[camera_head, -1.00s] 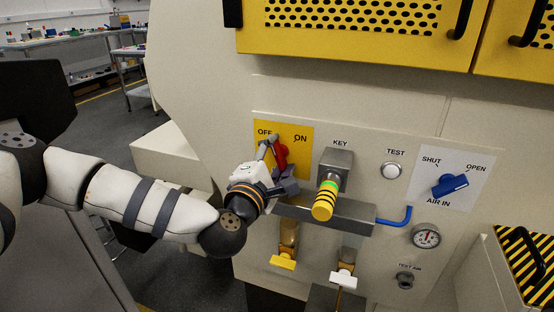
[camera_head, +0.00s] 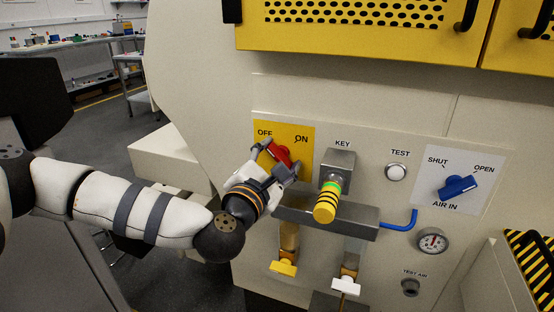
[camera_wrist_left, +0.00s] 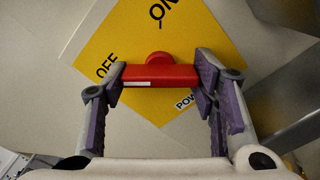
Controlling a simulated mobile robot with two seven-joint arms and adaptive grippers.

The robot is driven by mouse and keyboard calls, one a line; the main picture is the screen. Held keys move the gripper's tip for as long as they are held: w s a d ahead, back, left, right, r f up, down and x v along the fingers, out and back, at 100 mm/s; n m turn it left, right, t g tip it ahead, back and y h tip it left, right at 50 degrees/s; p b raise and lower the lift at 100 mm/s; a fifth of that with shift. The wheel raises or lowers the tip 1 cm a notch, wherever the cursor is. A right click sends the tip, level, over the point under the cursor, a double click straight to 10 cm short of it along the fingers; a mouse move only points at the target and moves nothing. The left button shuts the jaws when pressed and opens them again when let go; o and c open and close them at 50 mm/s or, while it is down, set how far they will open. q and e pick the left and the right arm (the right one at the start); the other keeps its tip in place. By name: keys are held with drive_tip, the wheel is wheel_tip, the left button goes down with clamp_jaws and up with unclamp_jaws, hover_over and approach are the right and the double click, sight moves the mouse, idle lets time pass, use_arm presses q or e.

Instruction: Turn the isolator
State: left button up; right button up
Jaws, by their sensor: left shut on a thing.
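The isolator is a red handle (camera_head: 282,154) on a yellow plate (camera_head: 299,163) marked OFF and ON, at the left of the machine panel. My left gripper (camera_head: 279,157) is at the handle, with a finger at each end. In the left wrist view, the red bar (camera_wrist_left: 160,76) spans between the two fingers, which are shut on its ends. A white stripe on the bar lies at its left end, near the word OFF. In the head view, the gripper hides part of the handle and the plate's lower left. My right gripper is not in view.
Close right of the isolator, a KEY block (camera_head: 338,168) with a yellow-black barrel (camera_head: 326,207) sticks out. A grey ledge (camera_head: 352,222) lies below. Farther right are the TEST button (camera_head: 396,172), the blue AIR IN handle (camera_head: 457,187) and a gauge (camera_head: 432,241).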

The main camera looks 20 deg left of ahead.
use_arm(q)
drive_tip(key=o, duration=1.2)
drive_tip(key=shift+c, duration=0.2)
drive_tip(key=s, duration=1.2)
drive_tip(key=shift+a, duration=0.25)
